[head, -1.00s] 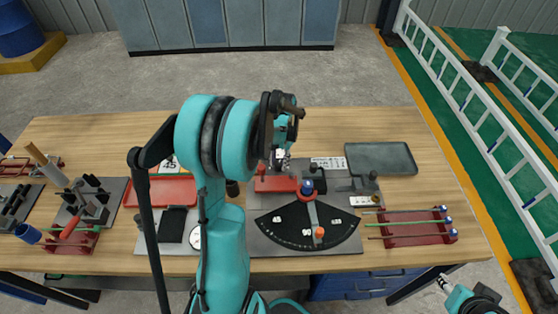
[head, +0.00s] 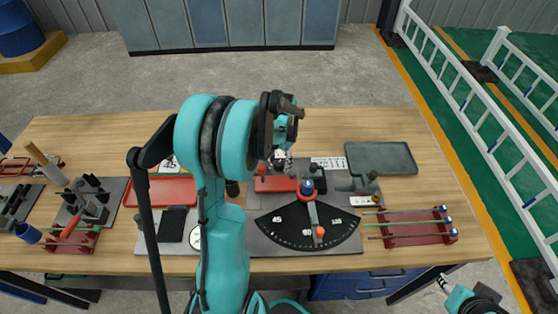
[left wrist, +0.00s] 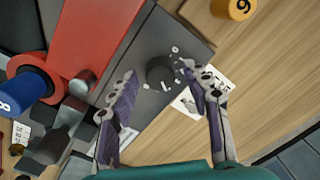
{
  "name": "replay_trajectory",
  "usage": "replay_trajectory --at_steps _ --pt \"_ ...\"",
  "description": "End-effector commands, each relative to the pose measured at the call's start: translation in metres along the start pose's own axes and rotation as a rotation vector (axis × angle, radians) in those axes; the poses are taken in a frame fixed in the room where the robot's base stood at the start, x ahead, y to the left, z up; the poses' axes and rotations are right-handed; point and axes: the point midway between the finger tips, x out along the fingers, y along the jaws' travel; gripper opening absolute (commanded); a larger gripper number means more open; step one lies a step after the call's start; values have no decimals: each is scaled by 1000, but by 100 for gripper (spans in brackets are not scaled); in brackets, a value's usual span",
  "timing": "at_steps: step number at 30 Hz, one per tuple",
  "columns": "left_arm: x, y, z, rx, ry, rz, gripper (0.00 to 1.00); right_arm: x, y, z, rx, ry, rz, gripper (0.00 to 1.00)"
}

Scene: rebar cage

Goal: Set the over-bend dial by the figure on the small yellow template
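The over-bend dial is a small black knob (left wrist: 161,73) with white marks around it, on a dark grey plate in the left wrist view. My left gripper (left wrist: 157,76) is open, with one finger on each side of the knob; I cannot tell whether either touches it. In the head view my left gripper (head: 282,158) is over the back of the bending rig and hides the dial. A small yellow piece (left wrist: 234,8) with a dark figure, 6 or 9, stands on the wood, cut by the top edge. Part of my right arm (head: 468,300) shows at lower right; its fingers are unclear.
Beside the dial are a red block (left wrist: 100,35) and a blue piece (left wrist: 22,92) marked 8. The rig's black angle scale (head: 285,230) lies in front. A grey tray (head: 382,158) and a red rod rack (head: 415,229) are at right. Bare wood lies behind the rig.

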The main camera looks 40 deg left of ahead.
Motion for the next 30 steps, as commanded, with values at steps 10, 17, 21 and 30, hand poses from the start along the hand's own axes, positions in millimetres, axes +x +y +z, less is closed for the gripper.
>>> replay_trajectory --at_steps 10,17,21,30 --pt "-6 0 0 0 -1 0 50 0 0 0 0 0 0 41" --pt "-47 0 0 0 -1 0 50 0 0 0 0 0 0 41" --pt "-78 0 0 1 -1 0 50 0 0 0 0 0 0 41" --pt "-117 0 0 0 -1 0 50 0 0 0 0 0 0 41"
